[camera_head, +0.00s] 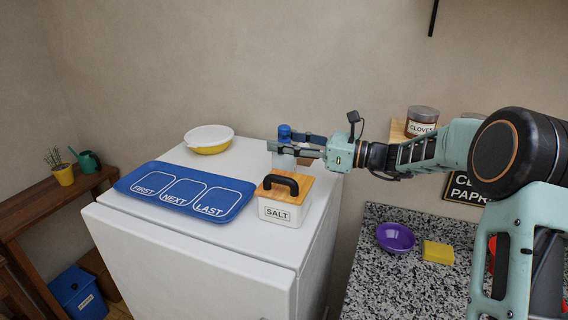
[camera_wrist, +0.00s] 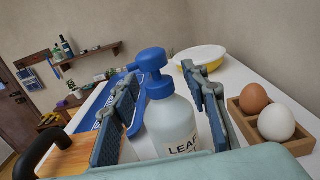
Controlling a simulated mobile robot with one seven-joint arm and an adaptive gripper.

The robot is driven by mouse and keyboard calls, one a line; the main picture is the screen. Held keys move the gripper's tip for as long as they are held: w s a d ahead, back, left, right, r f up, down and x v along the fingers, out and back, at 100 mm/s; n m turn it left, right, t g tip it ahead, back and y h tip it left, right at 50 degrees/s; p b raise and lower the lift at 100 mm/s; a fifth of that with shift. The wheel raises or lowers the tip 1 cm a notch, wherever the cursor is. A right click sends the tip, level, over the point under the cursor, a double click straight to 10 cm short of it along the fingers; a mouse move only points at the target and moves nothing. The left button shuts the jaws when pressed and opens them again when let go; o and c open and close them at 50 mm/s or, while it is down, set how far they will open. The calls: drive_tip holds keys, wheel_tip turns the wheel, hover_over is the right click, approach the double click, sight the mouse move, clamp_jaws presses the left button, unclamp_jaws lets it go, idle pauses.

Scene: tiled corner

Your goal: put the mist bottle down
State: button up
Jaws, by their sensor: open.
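The mist bottle has a blue pump head and a pale clear body with a label starting "LEAF". In the wrist view the bottle (camera_wrist: 172,125) is upright between the fingers of my gripper (camera_wrist: 165,105), with a finger on each side and the jaws open. In the head view its blue head (camera_head: 284,133) shows above my gripper (camera_head: 283,147), over the far right part of the white cabinet top (camera_head: 240,160).
A salt box (camera_head: 283,212) with a wooden lid and black handle stands just in front. A blue tray (camera_head: 225,213) marked FIRST, NEXT, LAST lies left; a yellow lidded bowl (camera_head: 209,149) stands behind it. An egg holder (camera_wrist: 250,128) with two eggs is close beside my gripper.

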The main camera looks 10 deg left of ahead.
clamp_jaws()
idle(0.3)
idle(0.3)
